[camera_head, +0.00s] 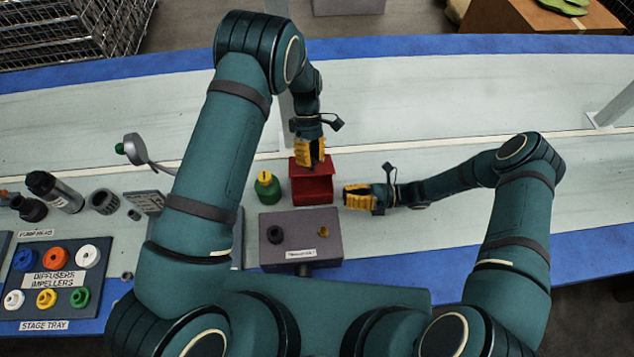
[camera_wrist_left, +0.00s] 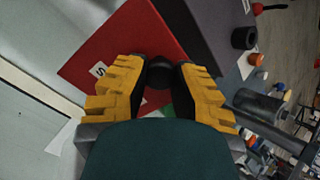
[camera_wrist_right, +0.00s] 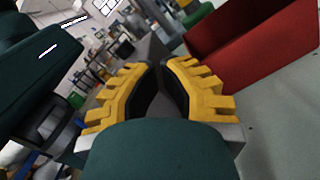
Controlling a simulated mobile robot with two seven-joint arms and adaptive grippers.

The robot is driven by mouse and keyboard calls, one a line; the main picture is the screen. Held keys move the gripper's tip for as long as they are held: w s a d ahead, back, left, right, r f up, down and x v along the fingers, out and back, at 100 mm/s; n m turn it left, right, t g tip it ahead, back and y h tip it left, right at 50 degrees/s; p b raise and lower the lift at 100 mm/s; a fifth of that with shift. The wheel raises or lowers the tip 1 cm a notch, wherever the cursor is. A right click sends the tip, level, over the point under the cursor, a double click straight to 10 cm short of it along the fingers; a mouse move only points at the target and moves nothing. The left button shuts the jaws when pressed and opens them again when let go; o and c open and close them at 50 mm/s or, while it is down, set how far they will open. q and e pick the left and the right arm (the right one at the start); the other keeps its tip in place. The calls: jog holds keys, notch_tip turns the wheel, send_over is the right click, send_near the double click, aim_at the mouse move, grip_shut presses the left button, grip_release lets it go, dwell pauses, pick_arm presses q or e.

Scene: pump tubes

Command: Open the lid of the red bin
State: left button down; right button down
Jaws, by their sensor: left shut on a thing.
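The red bin (camera_head: 312,190) stands on the pale bench behind the grey box. Its red top with a white label shows in the left wrist view (camera_wrist_left: 128,42), and its lid looks down. My left gripper (camera_head: 312,165) comes from above, shut on the dark round knob (camera_wrist_left: 160,72) at the lid; the fingers hide part of it. My right gripper (camera_head: 347,196) is just right of the bin, apart from it, shut and empty. In the right wrist view the bin's red side (camera_wrist_right: 255,55) is at upper right.
A grey box (camera_head: 300,225) with a label stands directly in front of the bin. A green bottle with a yellow top (camera_head: 267,187) is close on the left. A parts tray (camera_head: 50,285) lies at front left.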

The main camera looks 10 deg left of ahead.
jog(key=w+a+r+m+t+y, duration=0.1)
jog(key=a+r+y, duration=0.1)
jog(key=a, duration=0.7)
jog(key=shift+w+r+m+t, duration=0.25)
jog(key=shift+r+m+t, duration=0.05)
jog(key=shift+r+m, duration=0.1)
jog(key=shift+w+a+r, duration=0.1)
jog(key=shift+w+r, duration=0.35)
jog(key=shift+r, duration=0.35)
pick_arm(q)
jog(key=c, duration=0.6)
grip_release()
jog(key=shift+r, duration=0.1)
pick_arm(e)
jog(key=shift+f, duration=0.1)
